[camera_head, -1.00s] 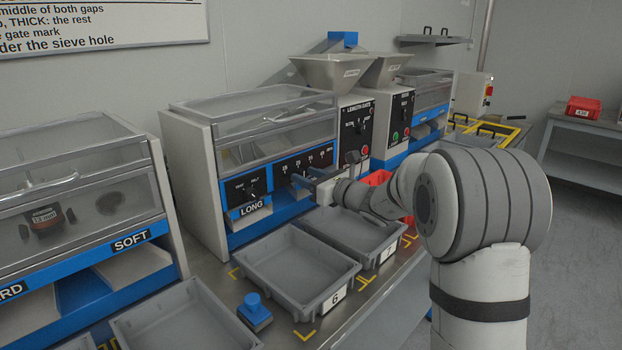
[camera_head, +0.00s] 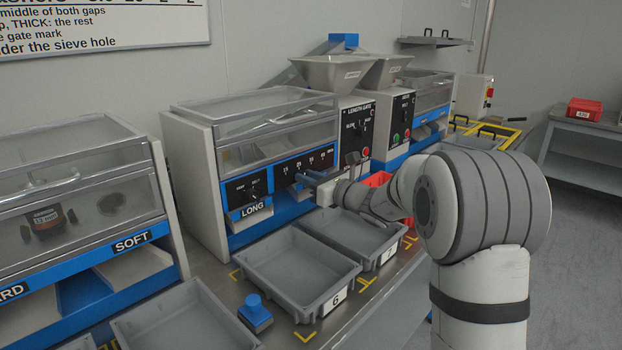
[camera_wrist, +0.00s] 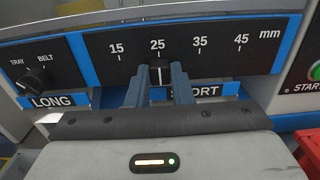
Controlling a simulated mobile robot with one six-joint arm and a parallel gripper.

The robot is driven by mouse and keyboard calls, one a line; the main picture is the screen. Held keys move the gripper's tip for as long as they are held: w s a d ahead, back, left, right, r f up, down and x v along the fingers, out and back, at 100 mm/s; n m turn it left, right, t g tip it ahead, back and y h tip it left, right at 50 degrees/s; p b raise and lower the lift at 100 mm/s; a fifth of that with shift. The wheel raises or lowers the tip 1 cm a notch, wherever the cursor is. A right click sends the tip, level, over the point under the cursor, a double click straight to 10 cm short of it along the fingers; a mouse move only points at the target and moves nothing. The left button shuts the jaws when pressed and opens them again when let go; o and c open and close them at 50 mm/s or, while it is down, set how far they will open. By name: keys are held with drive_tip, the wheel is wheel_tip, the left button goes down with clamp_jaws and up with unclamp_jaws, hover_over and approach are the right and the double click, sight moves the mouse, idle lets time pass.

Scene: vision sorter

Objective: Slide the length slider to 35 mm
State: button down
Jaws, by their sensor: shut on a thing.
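The length slider's black knob (camera_wrist: 160,72) with a white line stands on a black scale panel (camera_wrist: 215,58) marked 15, 25, 35 and 45 mm. In the wrist view, the knob's line is just under the 25 mark. My gripper (camera_wrist: 160,75) is shut on the knob, with one blue-grey finger on each side. In the head view, my gripper (camera_head: 304,177) is at the front of the LONG/SHORT machine, and the knob is too small to make out there.
A TRAY/BELT rotary knob (camera_wrist: 34,80) is left of the scale. A green START button (camera_wrist: 316,72) is at the right. Grey bins (camera_head: 290,262) stand on the bench below my arm. A red bin (camera_head: 377,179) is behind my wrist.

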sight(311, 168)
drive_tip(key=w+d+p, duration=0.1)
drive_tip(key=w+d, duration=0.2)
drive_tip(key=shift+r+p, duration=0.15)
drive_tip(key=shift+p, duration=0.15)
drive_tip(key=shift+w+d, duration=0.2)
drive_tip(key=shift+s+a, duration=0.1)
drive_tip(key=c, duration=1.3)
unclamp_jaws()
drive_tip(key=p+v, duration=0.1)
drive_tip(key=v, duration=0.6)
drive_tip(key=shift+s+d, duration=0.3)
drive_tip(key=shift+d, duration=0.05)
